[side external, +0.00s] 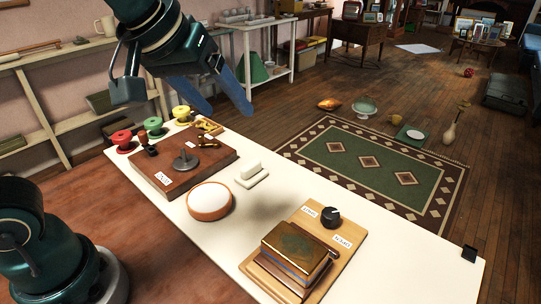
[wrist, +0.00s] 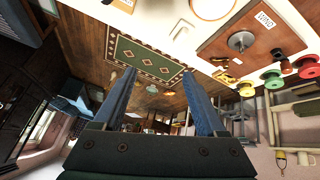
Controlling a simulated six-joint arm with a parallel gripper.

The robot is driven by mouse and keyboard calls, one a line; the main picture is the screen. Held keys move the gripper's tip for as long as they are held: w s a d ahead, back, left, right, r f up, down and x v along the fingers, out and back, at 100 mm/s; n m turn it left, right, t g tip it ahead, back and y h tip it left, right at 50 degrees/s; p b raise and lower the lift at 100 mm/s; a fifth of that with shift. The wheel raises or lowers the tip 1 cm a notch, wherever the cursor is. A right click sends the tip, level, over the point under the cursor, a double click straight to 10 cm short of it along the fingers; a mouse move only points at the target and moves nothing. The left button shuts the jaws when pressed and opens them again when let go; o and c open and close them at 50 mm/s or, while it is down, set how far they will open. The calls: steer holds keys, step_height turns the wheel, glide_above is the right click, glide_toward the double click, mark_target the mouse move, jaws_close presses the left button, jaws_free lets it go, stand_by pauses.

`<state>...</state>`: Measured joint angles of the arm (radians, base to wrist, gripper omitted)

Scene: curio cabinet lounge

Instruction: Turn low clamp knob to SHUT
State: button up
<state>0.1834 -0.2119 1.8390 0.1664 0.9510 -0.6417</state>
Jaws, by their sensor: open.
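A black round knob (side external: 330,217) stands on a light wooden board (side external: 327,263) at the front right of the white table. Two small white labels lie beside the knob, one to its left (side external: 312,212) and one below it (side external: 341,242); their print is too small to read surely. A stack of books (side external: 296,250) lies on the same board, in front of the knob. My gripper (side external: 228,108) is open and empty, high above the far left of the table and well away from the knob. Its two blue fingers also show apart in the wrist view (wrist: 160,73), where the knob is out of sight.
A brown board (side external: 211,164) with a grey disc on a stem (side external: 186,161) lies at the table's left. Red (side external: 122,140), green and yellow spools stand behind it. A white-topped orange round dish (side external: 209,201) and a cream block (side external: 251,172) lie mid-table. A patterned rug (side external: 375,165) lies beyond.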

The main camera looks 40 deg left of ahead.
steer(key=w+d+f, duration=0.1)
steer(key=w+d, duration=0.3)
steer(key=w, duration=0.1)
steer(key=m+g, duration=0.2)
steer(key=m, duration=0.1)
glide_above(331, 213)
steer(key=s, duration=0.2)
step_height(331, 213, down, 14)
steer(key=shift+s+d+r, duration=0.1)
steer(key=shift+s+d, duration=0.05)
steer(key=shift+x, duration=2.35)
jaws_close()
